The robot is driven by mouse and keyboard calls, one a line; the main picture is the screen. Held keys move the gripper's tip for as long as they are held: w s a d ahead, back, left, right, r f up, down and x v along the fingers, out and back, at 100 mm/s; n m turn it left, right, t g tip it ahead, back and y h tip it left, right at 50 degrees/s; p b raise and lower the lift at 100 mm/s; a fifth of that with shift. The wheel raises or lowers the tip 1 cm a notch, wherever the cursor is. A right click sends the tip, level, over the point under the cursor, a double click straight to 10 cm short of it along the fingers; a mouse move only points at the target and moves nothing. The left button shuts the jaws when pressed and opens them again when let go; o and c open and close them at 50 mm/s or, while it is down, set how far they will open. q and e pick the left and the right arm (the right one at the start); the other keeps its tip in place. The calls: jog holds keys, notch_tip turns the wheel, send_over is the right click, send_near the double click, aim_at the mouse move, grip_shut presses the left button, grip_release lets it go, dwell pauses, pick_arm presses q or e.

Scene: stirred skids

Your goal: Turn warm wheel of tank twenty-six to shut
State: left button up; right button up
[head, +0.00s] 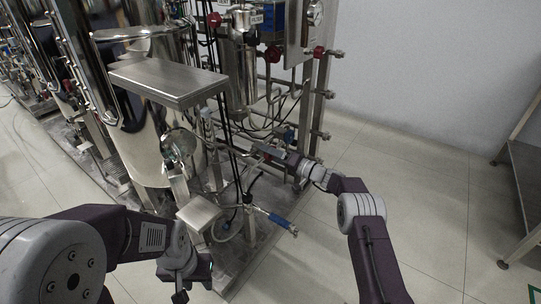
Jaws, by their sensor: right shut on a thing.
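A shiny steel tank (150,105) stands upright on the skid left of centre. I cannot read a tank number or tell which wheel is the warm one. Red wheels show at the upper pipework, one at the centre (273,54) and one further right (319,52). My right gripper (267,151) reaches in from the right at the low pipework beside the tank. It is shut on a part there, which its fingers and the pipes mostly hide. My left gripper (197,285) hangs low at the bottom of the view, apart from the skid parts, with fingers spread and nothing visible between them.
A steel box top (168,80) juts out before the tank, with a smaller steel box (198,213) below it. A blue-handled valve (280,221) sticks out low at the skid's front. Tiled floor (410,180) is clear to the right, up to a metal table (525,185).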

jog(key=m, duration=0.2)
jog(key=shift+m, duration=0.4)
jog(key=m, duration=0.3)
jog(key=shift+m, duration=0.3)
jog(key=m+p, duration=0.1)
jog(key=m, duration=0.5)
jog(key=m+p, duration=0.1)
jog(key=m, duration=0.5)
jog(key=shift+m+p, duration=0.3)
jog(key=shift+m, duration=0.1)
jog(key=m, duration=0.5)
jog(key=shift+m+p, duration=0.3)
jog(key=shift+f, duration=0.1)
jog(key=o, duration=1.4)
jog(key=shift+c, duration=0.2)
